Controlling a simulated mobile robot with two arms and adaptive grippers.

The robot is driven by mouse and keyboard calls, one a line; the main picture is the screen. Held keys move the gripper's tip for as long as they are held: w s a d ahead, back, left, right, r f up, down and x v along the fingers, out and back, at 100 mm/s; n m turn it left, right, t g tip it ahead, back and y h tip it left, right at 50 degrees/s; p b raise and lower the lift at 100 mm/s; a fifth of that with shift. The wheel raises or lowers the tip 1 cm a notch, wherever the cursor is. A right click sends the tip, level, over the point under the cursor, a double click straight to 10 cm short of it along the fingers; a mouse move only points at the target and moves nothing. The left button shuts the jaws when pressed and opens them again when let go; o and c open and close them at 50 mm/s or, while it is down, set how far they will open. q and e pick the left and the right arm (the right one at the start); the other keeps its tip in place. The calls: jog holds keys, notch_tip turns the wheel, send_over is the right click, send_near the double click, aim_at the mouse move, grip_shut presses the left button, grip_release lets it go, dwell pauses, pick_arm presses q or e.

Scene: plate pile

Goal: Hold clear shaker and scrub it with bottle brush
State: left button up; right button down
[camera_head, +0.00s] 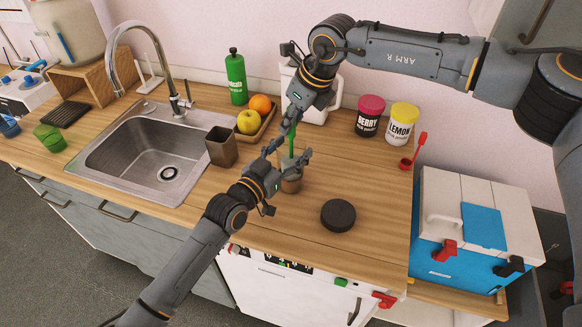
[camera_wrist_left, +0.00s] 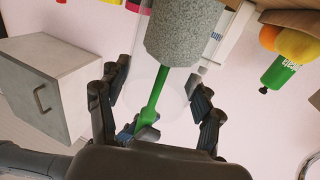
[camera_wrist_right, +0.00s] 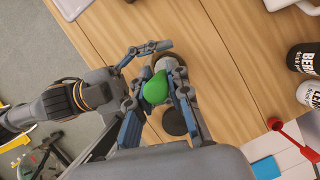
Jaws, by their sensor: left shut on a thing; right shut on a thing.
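The clear shaker (camera_head: 291,184) stands near the middle of the counter. My left gripper (camera_head: 283,170) is shut around it from the left front. In the left wrist view, its see-through wall (camera_wrist_left: 150,84) is faint between the fingers. The bottle brush has a green shaft (camera_head: 292,140) and a grey scrubbing head (camera_wrist_left: 184,30). The head appears inside the shaker, with the shaft through the opening. My right gripper (camera_head: 290,128) is above the shaker, shut on the brush; its green handle end (camera_wrist_right: 156,88) shows between the fingers. How deep the head reaches is hard to tell.
A dark round disc (camera_head: 338,215) lies right of the shaker. A brown square cup (camera_head: 221,146) stands left, beside the sink (camera_head: 150,155). A fruit tray (camera_head: 262,134), green bottle (camera_head: 236,78) and jars (camera_head: 370,117) stand behind.

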jog(key=shift+r, duration=0.1)
jog(key=shift+w+r, duration=0.1)
jog(key=shift+r, duration=2.45)
jog(key=shift+f, duration=0.1)
jog(key=shift+f, duration=2.55)
jog(key=shift+r, duration=0.15)
jog(key=shift+r, duration=2.5)
